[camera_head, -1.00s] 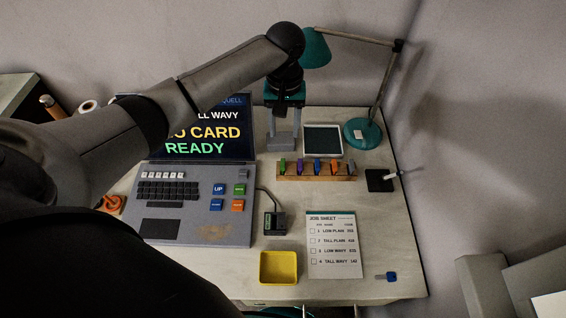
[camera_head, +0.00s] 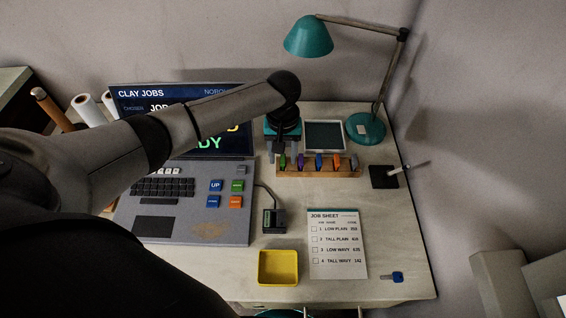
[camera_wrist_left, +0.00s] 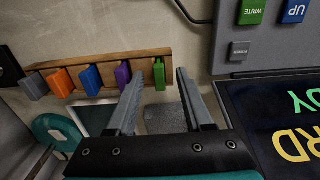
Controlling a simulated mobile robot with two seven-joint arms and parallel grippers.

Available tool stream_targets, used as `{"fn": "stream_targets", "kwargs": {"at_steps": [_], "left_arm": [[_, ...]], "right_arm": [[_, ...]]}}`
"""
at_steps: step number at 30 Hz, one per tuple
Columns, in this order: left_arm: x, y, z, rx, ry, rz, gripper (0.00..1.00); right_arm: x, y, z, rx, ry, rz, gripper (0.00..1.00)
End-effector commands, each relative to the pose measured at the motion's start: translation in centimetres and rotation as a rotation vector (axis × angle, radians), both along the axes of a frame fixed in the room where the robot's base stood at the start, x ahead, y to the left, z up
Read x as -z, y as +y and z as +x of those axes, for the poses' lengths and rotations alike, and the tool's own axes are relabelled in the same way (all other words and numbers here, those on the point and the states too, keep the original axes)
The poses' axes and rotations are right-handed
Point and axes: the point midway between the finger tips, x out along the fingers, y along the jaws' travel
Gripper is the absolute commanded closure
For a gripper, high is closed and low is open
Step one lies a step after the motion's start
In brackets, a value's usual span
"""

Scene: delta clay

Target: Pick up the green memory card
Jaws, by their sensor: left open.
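The green memory card (camera_head: 283,160) stands upright at the left end of a wooden rack (camera_head: 325,174), beside purple, blue, orange and grey cards. My left gripper (camera_head: 284,152) is over that end of the rack, pointing down, and partly hides the green card. In the left wrist view the green card (camera_wrist_left: 159,74) shows at the rack's right end, between the lines of the two open fingers (camera_wrist_left: 159,76). I see no hold on it; whether the fingertips reach past its top cannot be told. My right gripper is not in view.
A yellow tray (camera_head: 278,268) and job sheet (camera_head: 337,245) lie in front. A teal lamp (camera_head: 365,128) and a dark pad (camera_head: 383,177) are at the right.

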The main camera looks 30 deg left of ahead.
Motion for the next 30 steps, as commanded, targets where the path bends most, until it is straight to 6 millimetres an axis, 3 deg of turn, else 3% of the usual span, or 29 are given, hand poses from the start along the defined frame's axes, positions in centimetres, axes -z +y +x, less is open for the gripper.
{"fn": "stream_targets", "kwargs": {"at_steps": [4,18,30], "left_arm": [[-0.09,-0.02,0.02,0.001,0.0,0.0,0.5],[-0.12,-0.03,0.04,0.001,-0.001,0.0,1.0],[-0.12,-0.03,0.04,0.001,-0.001,0.0,1.0]], "right_arm": [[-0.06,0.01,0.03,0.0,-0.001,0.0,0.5],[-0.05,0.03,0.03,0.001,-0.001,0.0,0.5],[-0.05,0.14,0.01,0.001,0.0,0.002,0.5]]}}
